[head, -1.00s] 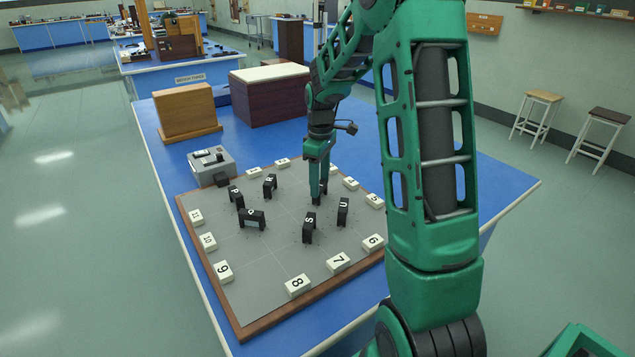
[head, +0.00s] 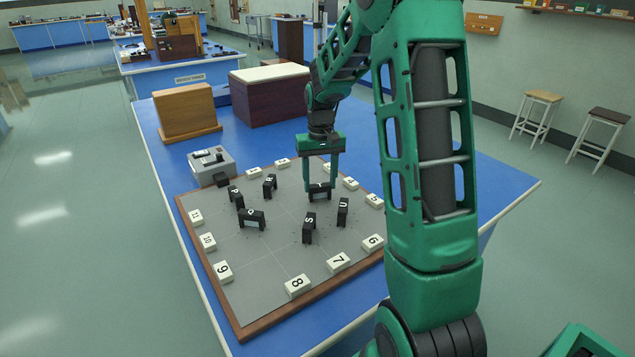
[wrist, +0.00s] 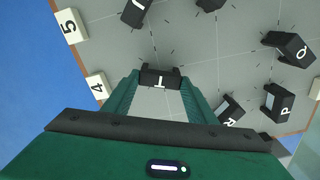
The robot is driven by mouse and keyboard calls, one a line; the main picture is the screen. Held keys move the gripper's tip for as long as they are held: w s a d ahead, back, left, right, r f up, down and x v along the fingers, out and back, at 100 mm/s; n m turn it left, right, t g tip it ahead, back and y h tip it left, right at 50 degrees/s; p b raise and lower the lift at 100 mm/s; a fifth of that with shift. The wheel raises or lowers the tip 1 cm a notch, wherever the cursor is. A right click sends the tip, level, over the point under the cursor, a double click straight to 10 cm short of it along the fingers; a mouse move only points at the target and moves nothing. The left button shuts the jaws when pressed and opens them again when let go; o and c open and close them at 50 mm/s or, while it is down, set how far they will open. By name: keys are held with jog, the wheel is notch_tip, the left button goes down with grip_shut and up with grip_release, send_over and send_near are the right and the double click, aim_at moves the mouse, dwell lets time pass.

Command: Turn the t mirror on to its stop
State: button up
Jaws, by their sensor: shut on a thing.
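The t mirror is a small black block with a white T on its top, at the centre of the wrist view (wrist: 160,78), and it also shows in the head view (head: 320,190). My gripper (head: 320,187) reaches down from above with its green fingers on the two ends of this mirror. In the wrist view my gripper (wrist: 160,88) is shut on the mirror. The mirror stands upright on the grey board (head: 270,262), its long side running roughly left to right in the head view. Its stop cannot be made out.
Mirrors S (head: 309,228) and U (head: 343,212) stand close in front of T. Mirrors Q (head: 251,219), P (head: 236,197) and R (head: 270,187) stand to the left. Numbered white blocks such as 7 (head: 338,262) line the board's edge. A grey switch box (head: 212,164) sits behind.

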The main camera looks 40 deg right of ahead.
aim_at(319, 185)
jog(key=shift+w+r+m, duration=0.1)
jog(key=shift+w+m, duration=0.05)
jog(key=shift+m, duration=2.15)
jog(key=o, duration=1.1)
jog(key=shift+c, duration=0.2)
notch_tip(319, 185, up, 11)
jog(key=shift+f, duration=0.2)
